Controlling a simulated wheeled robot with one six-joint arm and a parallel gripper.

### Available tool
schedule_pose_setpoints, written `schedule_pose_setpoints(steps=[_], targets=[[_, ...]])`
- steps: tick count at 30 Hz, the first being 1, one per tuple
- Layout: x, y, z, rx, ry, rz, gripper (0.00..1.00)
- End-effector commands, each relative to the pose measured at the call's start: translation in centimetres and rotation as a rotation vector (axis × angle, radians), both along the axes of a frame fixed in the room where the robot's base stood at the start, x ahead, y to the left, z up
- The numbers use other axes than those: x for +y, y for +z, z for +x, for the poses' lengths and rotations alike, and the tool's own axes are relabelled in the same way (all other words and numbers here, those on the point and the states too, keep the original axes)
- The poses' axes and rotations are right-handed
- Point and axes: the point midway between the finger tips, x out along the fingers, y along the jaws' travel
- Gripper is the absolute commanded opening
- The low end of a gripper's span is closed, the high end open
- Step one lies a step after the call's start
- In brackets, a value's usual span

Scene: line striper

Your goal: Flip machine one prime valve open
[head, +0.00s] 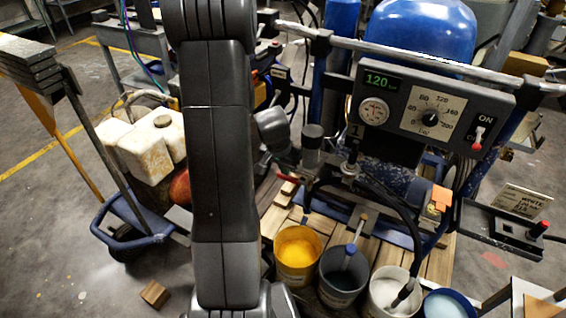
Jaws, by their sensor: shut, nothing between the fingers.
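A red lever (288,179), which looks like the prime valve handle, sticks out leftward from the fittings below a grey cylinder (312,150). It lies roughly level in the picture; whether this is open or closed cannot be told. My gripper (286,161) shows in part just right of my arm, close above the red lever. It is shut and empty. Its fingertips are small and dark, and I cannot tell whether they touch the lever.
Several paint buckets stand below the machine, including a yellow one (298,252). A black hose (400,215) hangs at the right. White jugs (150,145) and a blue-framed cart (125,225) stand to the left. Open floor (45,230) is at the far left.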

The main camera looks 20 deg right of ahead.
Motion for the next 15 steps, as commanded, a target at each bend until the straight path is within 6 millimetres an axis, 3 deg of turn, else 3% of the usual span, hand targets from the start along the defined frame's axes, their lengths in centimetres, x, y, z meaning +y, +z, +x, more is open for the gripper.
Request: schedule_pose_setpoints(steps=[15], targets=[[-0.14,-0.61,0.15,0.000,0.001,-0.002,0.00]])
